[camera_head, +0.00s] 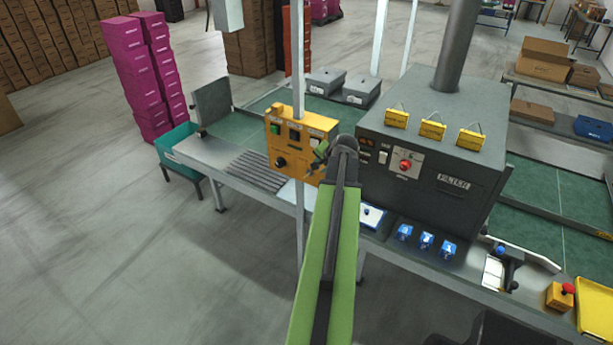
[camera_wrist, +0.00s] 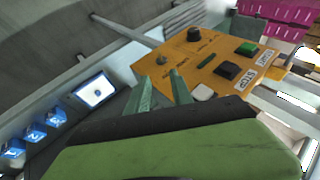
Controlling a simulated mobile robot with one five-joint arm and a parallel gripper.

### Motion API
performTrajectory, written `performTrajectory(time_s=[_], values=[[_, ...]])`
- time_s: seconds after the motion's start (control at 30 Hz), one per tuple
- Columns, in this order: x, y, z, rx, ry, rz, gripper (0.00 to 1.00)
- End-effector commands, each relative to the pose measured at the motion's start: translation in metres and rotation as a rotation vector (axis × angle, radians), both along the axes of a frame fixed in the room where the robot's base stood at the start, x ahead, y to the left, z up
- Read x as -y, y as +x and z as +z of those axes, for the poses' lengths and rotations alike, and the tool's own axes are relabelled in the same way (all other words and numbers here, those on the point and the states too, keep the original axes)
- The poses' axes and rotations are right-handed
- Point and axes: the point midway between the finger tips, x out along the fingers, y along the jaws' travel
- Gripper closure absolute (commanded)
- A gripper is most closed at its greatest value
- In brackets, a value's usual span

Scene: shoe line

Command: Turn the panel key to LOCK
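In the wrist view the panel (camera_wrist: 222,52) carries a black knob (camera_wrist: 194,35), a green START button (camera_wrist: 246,48) and a black STOP button (camera_wrist: 228,70). A small grey round fitting (camera_wrist: 162,60) at its near corner may be the key switch; its setting cannot be read. My gripper (camera_wrist: 161,78) has its two green fingers apart and empty, just short of this fitting. In the head view my gripper (camera_head: 322,157) is at the panel's right edge, partly hidden by my arm.
The grey filter machine (camera_head: 432,140) stands right of the panel. Blue blocks (camera_head: 426,241) and a white-and-blue pad (camera_head: 371,216) lie on the bench before it. A teal bin (camera_head: 175,150) and pink boxes (camera_head: 150,75) are at left. The floor at front left is clear.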

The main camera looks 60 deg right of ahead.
Motion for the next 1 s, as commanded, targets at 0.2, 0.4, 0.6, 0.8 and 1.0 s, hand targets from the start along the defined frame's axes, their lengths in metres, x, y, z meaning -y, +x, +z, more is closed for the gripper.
performTrajectory(time_s=[0.2,0.4,0.6,0.8,1.0], values=[[0.011,0.015,-0.027,-0.001,0.0,0.003,0.73],[0.03,0.039,-0.065,-0.002,-0.001,0.003,0.73],[0.049,0.066,-0.104,-0.002,-0.001,0.003,0.73],[0.064,0.087,-0.131,-0.003,-0.001,0.003,0.73],[0.066,0.09,-0.131,-0.003,0.0,0.001,0.73]])
